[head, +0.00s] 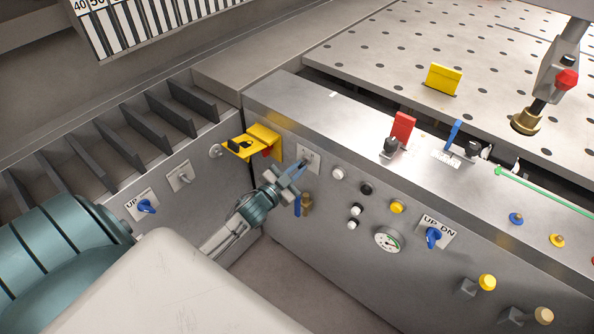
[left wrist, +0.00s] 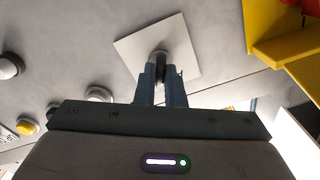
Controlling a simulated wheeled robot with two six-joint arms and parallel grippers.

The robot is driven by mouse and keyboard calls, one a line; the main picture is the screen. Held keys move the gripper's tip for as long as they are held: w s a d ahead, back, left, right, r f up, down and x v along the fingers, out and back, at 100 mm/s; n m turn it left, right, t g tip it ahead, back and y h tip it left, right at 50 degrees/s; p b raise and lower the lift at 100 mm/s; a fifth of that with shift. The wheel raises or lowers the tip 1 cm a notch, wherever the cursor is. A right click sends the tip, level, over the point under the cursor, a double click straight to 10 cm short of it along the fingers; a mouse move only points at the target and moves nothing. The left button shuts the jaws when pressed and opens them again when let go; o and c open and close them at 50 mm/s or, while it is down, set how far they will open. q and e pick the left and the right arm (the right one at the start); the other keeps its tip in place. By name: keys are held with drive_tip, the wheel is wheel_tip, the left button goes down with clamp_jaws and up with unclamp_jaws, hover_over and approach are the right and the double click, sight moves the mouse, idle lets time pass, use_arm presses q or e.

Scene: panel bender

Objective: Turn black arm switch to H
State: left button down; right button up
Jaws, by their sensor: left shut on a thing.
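A small switch (left wrist: 161,56) with a dark, rounded arm stands on a square pale plate (left wrist: 178,38). In the head view the plate (head: 313,155) is on the front panel, right of the yellow bracket. My left gripper (head: 300,167) reaches it from below left. In the left wrist view its two fingers (left wrist: 161,80) are shut on the switch arm, one on each side. The fingers hide most of the arm, and no H mark can be read on the plate. My right gripper is not in view.
A yellow bracket (head: 263,138) stands close left of the switch. A blue-handled valve (head: 298,205) hangs just below my gripper. White, black and yellow buttons, a gauge (head: 388,239) and a blue UP DN switch (head: 433,236) lie to the right.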

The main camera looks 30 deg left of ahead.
use_arm(q)
drive_tip(key=shift+m, duration=0.3)
drive_tip(key=c, duration=1.5)
unclamp_jaws()
drive_tip(key=shift+s, duration=0.15)
drive_tip(key=shift+s+a, duration=0.1)
drive_tip(key=shift+s, duration=1.05)
drive_tip(key=shift+s+a+p, duration=0.15)
drive_tip(key=shift+s+p, duration=0.55)
drive_tip(key=shift+s, duration=1.35)
drive_tip(key=shift+s+a+p, duration=0.15)
drive_tip(key=shift+s+p, duration=0.55)
drive_tip(key=shift+s, duration=1.3)
